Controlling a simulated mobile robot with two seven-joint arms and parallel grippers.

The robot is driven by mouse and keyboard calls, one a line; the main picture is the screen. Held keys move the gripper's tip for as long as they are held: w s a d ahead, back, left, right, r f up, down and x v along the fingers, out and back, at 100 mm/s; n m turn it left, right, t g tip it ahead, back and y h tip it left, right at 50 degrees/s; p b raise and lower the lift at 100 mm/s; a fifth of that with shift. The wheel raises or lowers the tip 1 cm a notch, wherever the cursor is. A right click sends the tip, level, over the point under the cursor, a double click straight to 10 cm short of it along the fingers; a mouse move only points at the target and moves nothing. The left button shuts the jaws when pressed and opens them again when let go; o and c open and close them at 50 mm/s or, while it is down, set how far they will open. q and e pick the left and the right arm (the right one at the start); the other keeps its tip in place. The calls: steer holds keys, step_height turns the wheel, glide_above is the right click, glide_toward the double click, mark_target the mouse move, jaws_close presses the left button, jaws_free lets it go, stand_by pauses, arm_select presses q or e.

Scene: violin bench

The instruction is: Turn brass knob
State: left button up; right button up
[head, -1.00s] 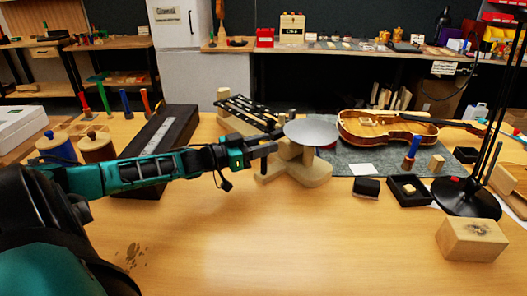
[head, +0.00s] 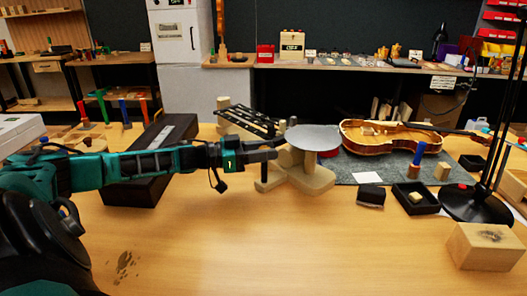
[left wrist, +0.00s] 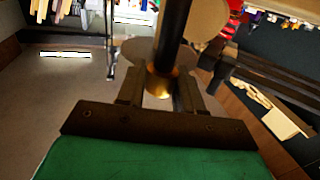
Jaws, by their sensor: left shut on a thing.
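The brass knob (left wrist: 159,84) shows in the left wrist view between the two fingers of my left gripper (left wrist: 158,92), at the foot of a dark rod (left wrist: 174,35). The fingers are shut on the knob. In the head view my left gripper (head: 268,155) reaches in from the left, at the left side of a pale wooden stand (head: 312,178) with a round grey disc (head: 313,137) on top. The knob itself cannot be made out in the head view. My right gripper is not in view.
A violin body (head: 385,137) lies on a grey mat (head: 350,168) to the right. A black open box (head: 415,198), a lamp base (head: 477,204) and a wooden block (head: 486,246) are farther right. A long dark case (head: 150,190) lies behind my arm. The front table middle is clear.

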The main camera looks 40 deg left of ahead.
arm_select(q)
steer(key=o, duration=0.9)
steer(key=shift+w+d+r, duration=0.1)
steer(key=shift+o, duration=0.2)
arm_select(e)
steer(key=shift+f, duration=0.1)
arm_select(q)
steer(key=shift+s+a, duration=0.35)
steer(key=shift+s, duration=0.1)
steer(key=p+v, duration=0.4)
steer(key=v, duration=0.8)
steer(key=shift+p, duration=0.4)
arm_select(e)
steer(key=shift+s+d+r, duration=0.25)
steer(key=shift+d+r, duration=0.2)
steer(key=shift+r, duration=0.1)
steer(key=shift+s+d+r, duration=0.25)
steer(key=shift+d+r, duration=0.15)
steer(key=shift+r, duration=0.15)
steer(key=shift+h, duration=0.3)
arm_select(q)
steer(key=shift+d, duration=0.15)
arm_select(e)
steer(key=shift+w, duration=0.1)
